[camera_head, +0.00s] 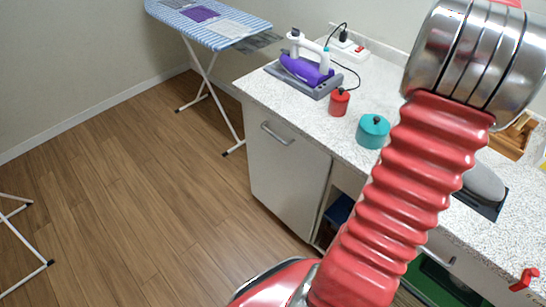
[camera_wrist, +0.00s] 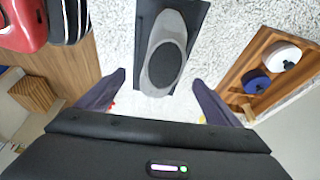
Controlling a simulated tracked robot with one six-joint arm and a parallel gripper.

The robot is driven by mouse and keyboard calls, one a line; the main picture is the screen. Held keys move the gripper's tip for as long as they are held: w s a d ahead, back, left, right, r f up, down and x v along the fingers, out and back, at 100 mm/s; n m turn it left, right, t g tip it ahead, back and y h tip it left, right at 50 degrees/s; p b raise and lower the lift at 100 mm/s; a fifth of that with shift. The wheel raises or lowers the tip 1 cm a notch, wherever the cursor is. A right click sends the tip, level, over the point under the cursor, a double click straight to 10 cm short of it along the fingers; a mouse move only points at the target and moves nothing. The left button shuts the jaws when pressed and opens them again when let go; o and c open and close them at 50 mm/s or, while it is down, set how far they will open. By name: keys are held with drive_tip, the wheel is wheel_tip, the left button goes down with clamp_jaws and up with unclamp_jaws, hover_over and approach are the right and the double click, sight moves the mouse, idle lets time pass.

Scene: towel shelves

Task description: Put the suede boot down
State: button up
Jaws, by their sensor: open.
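The grey suede boot (camera_wrist: 167,40) rests on a dark mat (camera_wrist: 145,20) in the wrist view, with its dark opening facing the camera. In the head view the boot (camera_head: 484,184) is partly hidden behind my red arm, on the dark mat (camera_head: 486,206) on the speckled counter. My gripper (camera_wrist: 158,77) is open, with one dark finger on each side of the boot's near end and gaps between. Nothing is held. The gripper does not show in the head view.
A wooden tray (camera_wrist: 228,82) with round white and blue items stands right of the boot. A teal container (camera_head: 373,131), a red pot (camera_head: 339,103) and a purple iron (camera_head: 306,70) stand farther along the counter (camera_head: 300,112). A red object (camera_head: 524,279) lies near its front edge.

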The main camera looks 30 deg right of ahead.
drive_tip(key=w+a+r+n+t+h, duration=0.1)
drive_tip(key=w+a+r+n+t, duration=0.1)
drive_tip(key=w+a+n, duration=0.5)
drive_tip(key=w+a+r+n+t, duration=0.1)
drive_tip(key=w+a+n, duration=0.25)
drive_tip(key=a, duration=0.65)
drive_tip(key=w+a+r+n+t+h, duration=0.1)
drive_tip(key=w+a+r+n+t, duration=0.1)
drive_tip(key=w+a+n, duration=0.55)
drive_tip(key=s+a+f+n+t+y, duration=0.1)
drive_tip(key=a+n, duration=0.6)
drive_tip(key=a, duration=0.7)
drive_tip(key=s+a+f+n+t+y, duration=0.2)
drive_tip(key=a+n, duration=0.6)
drive_tip(key=a, duration=0.7)
drive_tip(key=s+f+t, duration=0.1)
drive_tip(key=s, duration=0.1)
drive_tip(key=shift+s+t, duration=0.35)
drive_tip(key=shift+t, duration=0.05)
drive_tip(key=shift+c, duration=0.2)
